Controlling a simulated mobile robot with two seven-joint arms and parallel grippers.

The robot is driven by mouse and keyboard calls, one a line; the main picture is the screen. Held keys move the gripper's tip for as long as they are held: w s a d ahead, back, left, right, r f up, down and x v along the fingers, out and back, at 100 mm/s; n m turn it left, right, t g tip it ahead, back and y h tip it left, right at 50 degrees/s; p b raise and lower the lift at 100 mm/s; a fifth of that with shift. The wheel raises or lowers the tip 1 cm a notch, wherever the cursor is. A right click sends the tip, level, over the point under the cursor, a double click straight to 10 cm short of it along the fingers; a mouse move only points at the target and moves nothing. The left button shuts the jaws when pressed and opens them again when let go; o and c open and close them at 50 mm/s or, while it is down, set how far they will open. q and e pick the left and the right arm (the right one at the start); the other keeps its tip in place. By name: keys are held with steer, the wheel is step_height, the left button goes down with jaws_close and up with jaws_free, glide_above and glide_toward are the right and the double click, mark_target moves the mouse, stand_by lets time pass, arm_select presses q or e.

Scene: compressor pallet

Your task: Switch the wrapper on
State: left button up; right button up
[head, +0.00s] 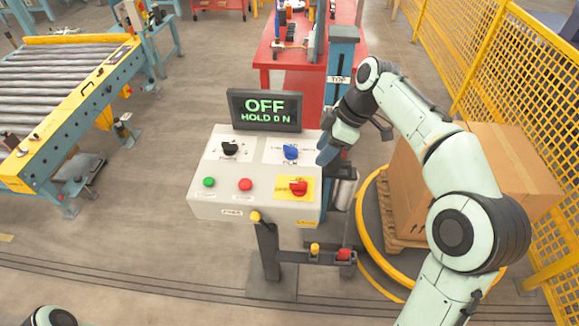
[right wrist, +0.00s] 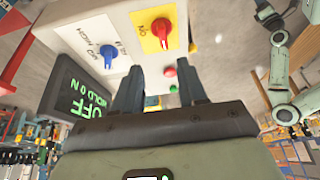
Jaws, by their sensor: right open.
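The wrapper's control box (head: 213,190) is a pale panel with a dark display (head: 265,110) reading "OFF" and "HOLD ON" in green. On it are a black knob (head: 230,148), a blue knob (head: 290,151), a red knob on a yellow plate (head: 298,187), a green button (head: 209,182) and a red button (head: 245,184). My right gripper (head: 325,155) is at the panel's right edge, close to the blue knob. In the right wrist view its fingers (right wrist: 160,90) are apart and empty, with the blue knob (right wrist: 108,54) and red knob (right wrist: 162,30) beyond them. My left gripper is out of frame.
A blue wrapper mast (head: 341,60) stands behind the panel. A large carton (head: 500,170) on a pallet sits on the yellow-ringed turntable (head: 362,230) at right, by a yellow mesh fence (head: 490,50). A roller conveyor (head: 60,75) is at left. A red table (head: 290,57) stands behind.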

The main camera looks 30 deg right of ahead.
mark_target(301, 183)
steer(key=x, duration=0.4)
steer(key=b+x, duration=0.1)
steer(key=x, duration=0.6)
steer(key=shift+s+a+f, duration=0.2)
steer(key=shift+a+f, duration=0.05)
steer(key=shift+f, duration=0.1)
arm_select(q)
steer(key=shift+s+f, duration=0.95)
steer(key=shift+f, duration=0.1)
arm_select(e)
steer(key=shift+w+a+f, duration=0.15)
steer(key=shift+w+f, duration=0.05)
steer(key=shift+f, duration=0.35)
jaws_close()
